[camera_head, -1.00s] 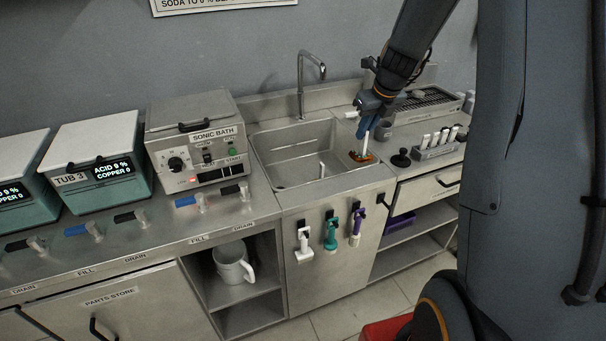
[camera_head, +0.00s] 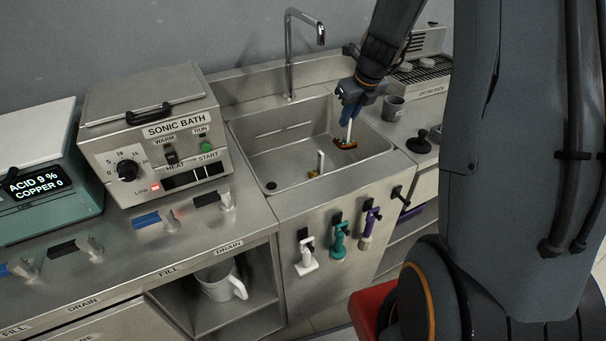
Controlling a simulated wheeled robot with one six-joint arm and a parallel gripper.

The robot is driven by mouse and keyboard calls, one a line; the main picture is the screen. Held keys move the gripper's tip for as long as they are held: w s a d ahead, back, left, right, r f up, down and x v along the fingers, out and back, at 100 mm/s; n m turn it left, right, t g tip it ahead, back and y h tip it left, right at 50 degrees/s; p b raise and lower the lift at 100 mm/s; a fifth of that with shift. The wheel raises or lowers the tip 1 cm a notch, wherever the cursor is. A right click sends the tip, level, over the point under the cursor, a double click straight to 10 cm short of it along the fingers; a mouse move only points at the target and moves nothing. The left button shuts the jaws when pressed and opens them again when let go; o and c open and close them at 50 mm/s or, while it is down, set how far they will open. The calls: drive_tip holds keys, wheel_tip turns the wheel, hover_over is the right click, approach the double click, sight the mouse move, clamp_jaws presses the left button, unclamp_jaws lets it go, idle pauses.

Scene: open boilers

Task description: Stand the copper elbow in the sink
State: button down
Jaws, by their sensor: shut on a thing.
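The sink (camera_head: 258,165) is a steel basin set in the counter. A white upright post (camera_head: 320,162) stands on its floor, and a dark drain (camera_head: 271,185) lies at the left front. My gripper (camera_head: 349,125) reaches down over the right part of the sink, its fingers shut on a pale rod-like thing. A small orange-brown copper piece (camera_head: 345,143), which looks like the elbow, is at the lower end of that rod. It appears to be above the sink floor near the right wall; whether it touches anything I cannot tell.
A curved tap (camera_head: 290,55) rises behind the sink. The sonic bath (camera_head: 155,140) stands to the left. A grey cup (camera_head: 393,108) and a black knobbed thing (camera_head: 419,142) stand to the right.

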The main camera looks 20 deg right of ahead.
sight(343, 147)
drive_tip(key=shift+b+x, duration=0.3)
drive_tip(key=shift+x, duration=0.75)
wheel_tip(343, 147, down, 10)
drive_tip(key=shift+r+b, duration=0.25)
drive_tip(key=shift+b, duration=0.75)
drive_tip(key=c, duration=1.9)
unclamp_jaws()
drive_tip(key=shift+f, duration=0.1)
drive_tip(key=shift+o, duration=0.2)
